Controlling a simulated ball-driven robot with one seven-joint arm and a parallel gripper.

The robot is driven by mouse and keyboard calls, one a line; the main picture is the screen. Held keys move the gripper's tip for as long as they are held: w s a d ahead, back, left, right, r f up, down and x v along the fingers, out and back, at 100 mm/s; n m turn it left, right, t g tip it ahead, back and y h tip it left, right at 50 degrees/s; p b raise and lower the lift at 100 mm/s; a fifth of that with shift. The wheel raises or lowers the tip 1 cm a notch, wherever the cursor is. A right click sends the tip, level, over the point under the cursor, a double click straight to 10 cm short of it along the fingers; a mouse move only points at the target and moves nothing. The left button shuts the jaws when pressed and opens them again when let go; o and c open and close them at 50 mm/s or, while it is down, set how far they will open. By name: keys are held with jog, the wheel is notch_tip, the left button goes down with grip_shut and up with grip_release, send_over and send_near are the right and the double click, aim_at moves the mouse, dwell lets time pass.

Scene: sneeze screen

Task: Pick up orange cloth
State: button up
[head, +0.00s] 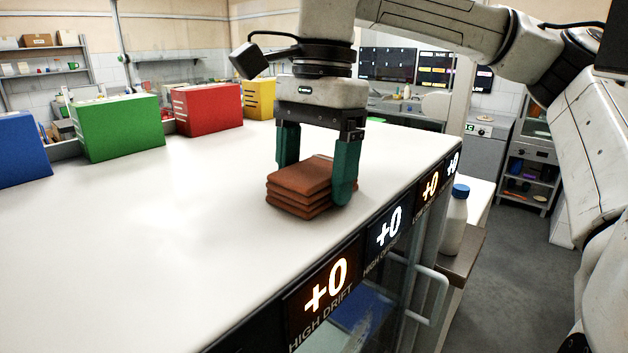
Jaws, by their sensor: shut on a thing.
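The orange cloth (298,189) is a folded stack of rust-orange layers on the white counter (150,235), near its right edge. My gripper (318,180) points straight down over it, with one green finger at the cloth's back left and the other at its right side. The fingers are shut on the cloth. The cloth's underside appears at or very close to the counter top; I cannot tell whether it is lifted. The far left finger's tip is hidden behind the cloth.
Blue (22,150), green (118,128), red (208,109) and yellow (259,98) boxes line the counter's far side. Lit "+0" panels (326,286) run along the counter's front. A white bottle with a blue cap (455,225) stands on a lower ledge at right. The counter's left part is clear.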

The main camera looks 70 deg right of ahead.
aim_at(313, 170)
jog(key=c, duration=0.4)
jog(key=shift+r, duration=0.1)
jog(key=shift+r, duration=0.4)
notch_tip(313, 170, up, 2)
jog(key=shift+s+r+b, duration=0.1)
jog(key=shift+r+b, duration=0.15)
jog(key=shift+b, duration=0.2)
jog(key=shift+s+a+r, duration=0.35)
jog(key=shift+s+r, duration=1.25)
jog(key=shift+s, duration=0.7)
jog(key=shift+s+a+r, duration=0.35)
jog(key=shift+s+r, duration=1.2)
jog(key=shift+s, duration=0.7)
jog(key=shift+s+a+r, duration=0.35)
jog(key=shift+s+r, duration=1.25)
jog(key=shift+s, duration=0.7)
